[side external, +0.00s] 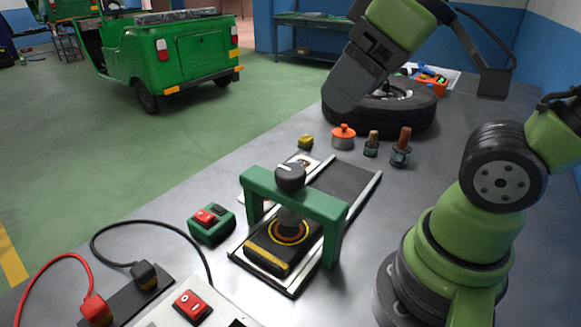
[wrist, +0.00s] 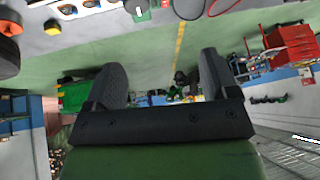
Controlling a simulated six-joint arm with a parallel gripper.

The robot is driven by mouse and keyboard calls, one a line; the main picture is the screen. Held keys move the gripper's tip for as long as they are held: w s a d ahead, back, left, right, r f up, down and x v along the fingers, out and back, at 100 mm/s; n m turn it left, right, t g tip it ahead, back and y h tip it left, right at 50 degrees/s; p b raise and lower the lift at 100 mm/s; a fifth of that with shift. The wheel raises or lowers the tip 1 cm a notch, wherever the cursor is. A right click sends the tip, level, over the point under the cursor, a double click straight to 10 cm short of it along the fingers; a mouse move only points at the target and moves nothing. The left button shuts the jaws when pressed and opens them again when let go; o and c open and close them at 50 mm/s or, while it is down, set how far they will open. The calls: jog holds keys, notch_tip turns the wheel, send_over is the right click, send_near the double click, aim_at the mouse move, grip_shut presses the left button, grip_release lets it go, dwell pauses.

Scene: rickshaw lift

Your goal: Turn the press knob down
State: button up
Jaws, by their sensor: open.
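The press has a green frame (side external: 330,207) standing over a metal rail on the bench. Its round black knob (side external: 290,177), with a white mark on top, sits above the crossbar. Below it is a black block with a yellow-orange ring (side external: 289,232) and a yellow front strip. My gripper (side external: 346,98) is above and behind the press, to the right of the knob and well clear of it. In the wrist view my gripper (wrist: 160,62) has its two dark fingers wide apart with nothing between them. I cannot make out the knob in that view.
A green box with a red switch (side external: 209,222) stands left of the press. An orange-topped pot (side external: 343,136), two small posts and a tyre (side external: 400,112) stand behind. Cables and a red rocker switch (side external: 191,306) lie in front. A green rickshaw (side external: 165,60) stands on the floor.

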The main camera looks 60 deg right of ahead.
jog(key=w+f+n+g, duration=0.25)
jog(key=w+n, duration=0.25)
jog(key=n, duration=0.8)
jog(key=n+g+h, duration=0.2)
jog(key=n+g, duration=0.2)
jog(key=n, duration=0.9)
send_over(290, 170)
notch_tip(290, 170, down, 4)
jog(key=shift+f+t, duration=0.25)
jog(key=shift+f, duration=0.2)
notch_tip(290, 170, down, 9)
jog(key=shift+r, duration=0.1)
jog(key=c, duration=0.9)
